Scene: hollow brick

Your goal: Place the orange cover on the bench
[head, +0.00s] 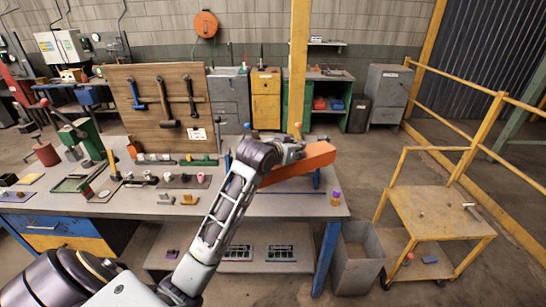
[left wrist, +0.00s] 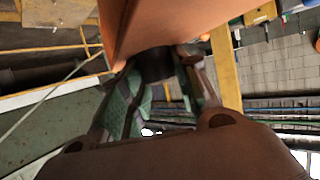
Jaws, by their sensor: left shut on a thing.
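The orange cover (head: 299,164) is a long orange block-like piece in the head view, held above the right part of the bench (head: 262,205). My left gripper (head: 291,150) is shut on it at its left part. In the left wrist view the orange cover (left wrist: 170,22) fills the top, and the fingers of my left gripper (left wrist: 160,75) close on a dark part at its underside. The exact grip point is partly hidden by the gripper. My right gripper is not in view.
Tools and small parts lie on the left and middle of the bench, below a wooden tool board (head: 158,105). A small purple and orange item (head: 336,198) stands at the right end. A grey bin (head: 356,258) and a yellow cart (head: 436,212) stand to the right.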

